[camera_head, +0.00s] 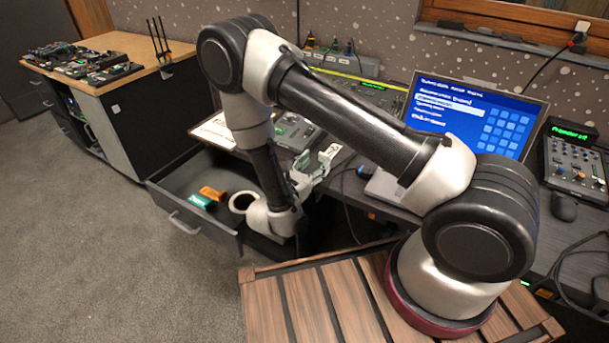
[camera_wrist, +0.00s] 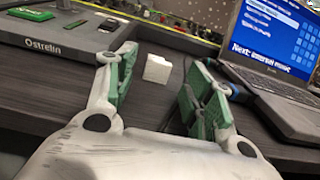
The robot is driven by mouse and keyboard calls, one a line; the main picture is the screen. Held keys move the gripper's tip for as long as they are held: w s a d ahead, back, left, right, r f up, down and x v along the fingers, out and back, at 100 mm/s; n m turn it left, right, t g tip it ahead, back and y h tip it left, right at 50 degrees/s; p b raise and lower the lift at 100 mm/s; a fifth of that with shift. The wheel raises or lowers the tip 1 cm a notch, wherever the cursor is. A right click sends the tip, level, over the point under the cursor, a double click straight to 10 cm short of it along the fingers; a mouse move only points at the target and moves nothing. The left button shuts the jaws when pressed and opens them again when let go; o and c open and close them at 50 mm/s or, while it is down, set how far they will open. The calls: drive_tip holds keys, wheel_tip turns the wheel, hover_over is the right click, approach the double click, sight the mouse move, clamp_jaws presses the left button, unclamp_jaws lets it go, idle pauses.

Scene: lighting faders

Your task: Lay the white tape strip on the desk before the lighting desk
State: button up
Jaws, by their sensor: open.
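In the wrist view a small white piece (camera_wrist: 157,69), perhaps the tape strip, is on the dark desk (camera_wrist: 160,104) beyond my fingertips. It looks blocky, and I cannot tell if it lies flat. My gripper (camera_wrist: 157,75) is open, its green-padded fingers apart with nothing between them. In the head view my gripper (camera_head: 318,163) is over the desk's front edge, beside the open drawer. A grey console marked "Ostrelin" (camera_wrist: 60,40), which may be the lighting desk, is left of the white piece. In the head view a console (camera_head: 294,131) is partly hidden behind my arm.
The open drawer (camera_head: 175,212) holds a tape roll (camera_head: 241,202), an orange item (camera_head: 212,193) and a teal item (camera_head: 199,201). A laptop (camera_head: 468,113) stands right of my gripper, and a small mixer (camera_head: 577,168) is at far right. Cables hang at the desk edge.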

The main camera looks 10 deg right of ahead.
drive_tip(key=v, duration=0.8)
drive_tip(key=s+d+r+m+g, duration=0.2)
drive_tip(key=d+r+m+g, duration=0.55)
drive_tip(key=r, duration=0.35)
drive_tip(key=s+d+r+m+g, duration=0.2)
drive_tip(key=d+r+m+g, duration=0.4)
drive_tip(key=d+r+m, duration=0.3)
drive_tip(key=s+d+r+m+t+y, duration=0.2)
drive_tip(key=s+r+m+y, duration=0.3)
drive_tip(key=s+r+y, duration=0.1)
drive_tip(key=s+d+r+m+t+y, duration=0.3)
drive_tip(key=s+r+m+y, duration=0.2)
drive_tip(key=s+r, duration=0.3)
drive_tip(key=shift+s+y, duration=0.9)
drive_tip(key=shift+s, duration=0.3)
drive_tip(key=shift+r+m, duration=0.1)
drive_tip(key=shift+m, duration=0.15)
